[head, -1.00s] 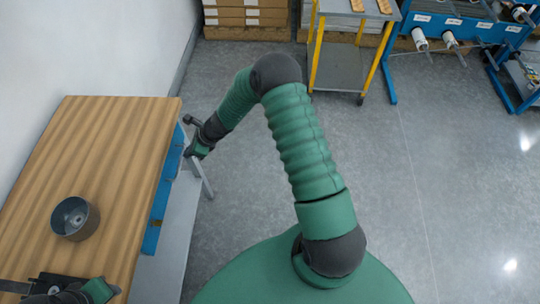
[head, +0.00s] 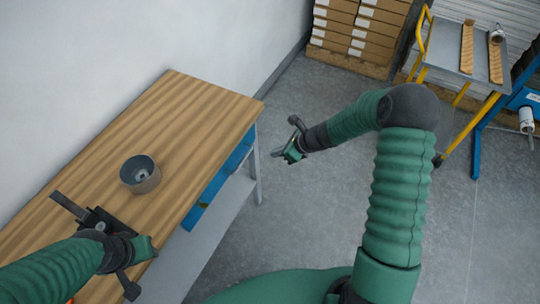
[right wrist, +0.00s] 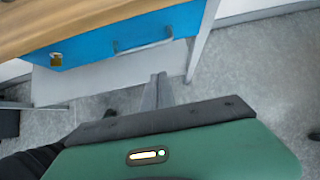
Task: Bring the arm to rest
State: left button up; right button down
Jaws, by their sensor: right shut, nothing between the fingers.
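My right arm reaches out from my base over the floor. Its gripper (head: 281,154) hangs in the air just right of the wooden table's end, apart from it. In the right wrist view the two grey fingers (right wrist: 158,91) lie together with nothing between them. My left gripper (head: 72,208) is low over the table (head: 165,118), near its front-left part. Its dark fingers are seen from above, and I cannot tell whether they are open or shut.
A round grey pot (head: 140,175) with something small inside stands on the table. Blue drawers (head: 222,182) are under the tabletop. A yellow-framed cart (head: 455,55) and stacked boxes (head: 357,28) stand at the back. Grey floor (head: 310,218) around my right gripper is clear.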

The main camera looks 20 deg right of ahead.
jog(key=s+a+r+n+g+h, duration=0.1)
jog(key=s+a+r+n+h, duration=0.1)
jog(key=s+n, duration=0.8)
jog(key=s+a+r+n+g+h, duration=0.2)
jog(key=s+r+n, duration=0.5)
jog(key=n, duration=1.1)
jog(key=s+a+h, duration=0.1)
jog(key=s+a, duration=0.1)
jog(key=s, duration=0.2)
jog(key=shift+r+g, duration=0.3)
jog(key=shift+a, duration=0.3)
jog(key=shift+d, duration=0.2)
